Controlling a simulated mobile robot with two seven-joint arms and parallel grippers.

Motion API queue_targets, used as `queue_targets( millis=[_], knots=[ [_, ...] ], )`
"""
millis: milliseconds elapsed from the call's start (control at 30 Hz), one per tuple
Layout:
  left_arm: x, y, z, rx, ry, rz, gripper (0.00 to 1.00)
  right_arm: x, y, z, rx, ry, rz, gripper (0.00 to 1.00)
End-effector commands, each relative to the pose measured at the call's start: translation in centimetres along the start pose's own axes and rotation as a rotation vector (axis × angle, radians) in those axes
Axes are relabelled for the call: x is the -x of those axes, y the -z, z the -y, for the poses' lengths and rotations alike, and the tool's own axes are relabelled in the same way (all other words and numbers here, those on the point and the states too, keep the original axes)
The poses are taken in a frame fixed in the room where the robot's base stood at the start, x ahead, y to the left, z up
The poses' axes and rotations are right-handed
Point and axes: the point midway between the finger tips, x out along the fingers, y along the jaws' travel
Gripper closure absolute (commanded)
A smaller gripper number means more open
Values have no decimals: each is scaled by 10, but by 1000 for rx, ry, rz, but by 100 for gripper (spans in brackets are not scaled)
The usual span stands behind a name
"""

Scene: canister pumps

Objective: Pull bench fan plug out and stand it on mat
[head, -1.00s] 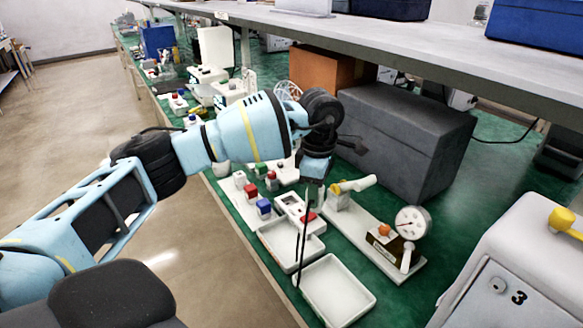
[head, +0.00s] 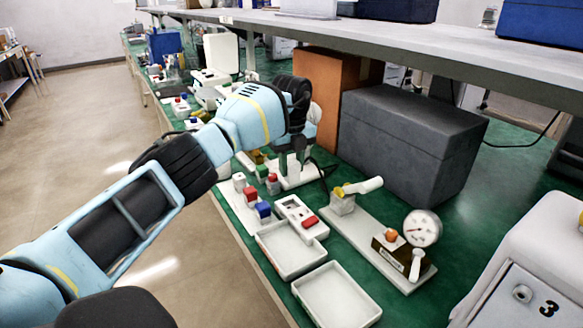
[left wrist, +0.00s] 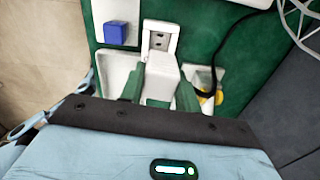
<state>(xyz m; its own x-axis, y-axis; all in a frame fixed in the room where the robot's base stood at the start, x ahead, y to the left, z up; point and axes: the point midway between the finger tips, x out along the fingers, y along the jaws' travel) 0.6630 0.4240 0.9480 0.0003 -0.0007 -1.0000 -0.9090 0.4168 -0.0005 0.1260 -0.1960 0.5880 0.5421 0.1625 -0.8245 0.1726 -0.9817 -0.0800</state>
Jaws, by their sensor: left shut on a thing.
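My left gripper (head: 293,160) is above the bench, past the socket strip in the head view. In the left wrist view its two green fingers (left wrist: 158,92) are shut on a white block-shaped plug (left wrist: 163,76). The white socket strip (left wrist: 160,38) shows just beyond the plug there, and also in the head view (head: 294,207), where the gripper is clear of it. A black cord (left wrist: 212,62) runs beside the plug. Part of the fan's wire guard (left wrist: 302,18) shows at the wrist view's corner. I cannot single out the mat. My right gripper is out of view.
Two white trays (head: 336,297) lie at the bench's front edge. Coloured blocks (head: 264,209) stand on a white board left of the strip. A pump board with gauge (head: 422,228) and a large grey box (head: 412,140) are to the right. A shelf overhangs behind.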

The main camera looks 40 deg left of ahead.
Motion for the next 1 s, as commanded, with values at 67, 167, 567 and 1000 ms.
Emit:
queue_targets(
  millis=[67, 167, 567, 1000],
  knots=[
    [-2, -2, -1, 50, 0, 0, 90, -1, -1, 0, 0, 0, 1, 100],
    [-3, -3, -2, 81, 0, 0, 90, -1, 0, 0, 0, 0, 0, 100],
    [0, 10, -3, 81, 1, 2, 90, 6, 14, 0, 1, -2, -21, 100],
    [1, 54, -10, 80, 4, 2, 90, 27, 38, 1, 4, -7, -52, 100]
  ],
)
